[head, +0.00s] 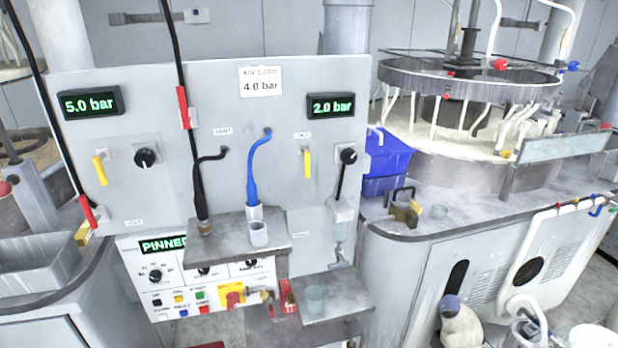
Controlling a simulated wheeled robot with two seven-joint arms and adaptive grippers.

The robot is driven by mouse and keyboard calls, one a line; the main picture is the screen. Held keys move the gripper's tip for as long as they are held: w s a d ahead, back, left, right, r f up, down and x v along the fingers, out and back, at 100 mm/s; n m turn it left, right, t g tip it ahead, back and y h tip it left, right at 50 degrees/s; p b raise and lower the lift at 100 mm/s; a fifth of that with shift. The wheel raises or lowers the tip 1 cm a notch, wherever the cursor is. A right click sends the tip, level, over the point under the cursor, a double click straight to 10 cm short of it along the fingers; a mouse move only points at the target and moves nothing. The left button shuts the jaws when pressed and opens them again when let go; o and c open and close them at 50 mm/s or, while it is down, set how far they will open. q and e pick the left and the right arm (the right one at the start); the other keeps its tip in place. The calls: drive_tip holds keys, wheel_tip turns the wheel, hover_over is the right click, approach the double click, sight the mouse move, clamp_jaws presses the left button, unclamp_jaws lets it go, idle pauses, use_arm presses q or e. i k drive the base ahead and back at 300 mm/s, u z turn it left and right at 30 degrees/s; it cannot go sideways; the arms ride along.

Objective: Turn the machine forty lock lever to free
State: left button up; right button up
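A grey panel (221,130) stands in the middle of the head view. Low on it, a green display (163,245) reads PINNED, above a black selector knob (155,276). I cannot read which control is the machine forty lock lever. Lever-like parts include a left yellow handle (100,170), a right yellow handle (307,163), and a red handle (88,213) at the panel's left edge. A red knob on a yellow plate (232,294) sits below the shelf. Neither gripper shows.
A small shelf (272,246) with a cup (259,234) juts from the panel; a lower shelf (340,296) holds another cup (315,298). Hoses hang in front. A round polishing machine (470,75) and blue bins (388,154) stand right.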

sight(306, 153)
drive_tip(key=k, duration=0.75)
drive_tip(key=u, duration=1)
drive_tip(key=i, duration=1.35)
drive_tip(key=z, duration=0.7)
drive_tip(key=i, duration=0.55)
drive_tip(key=z, duration=0.55)
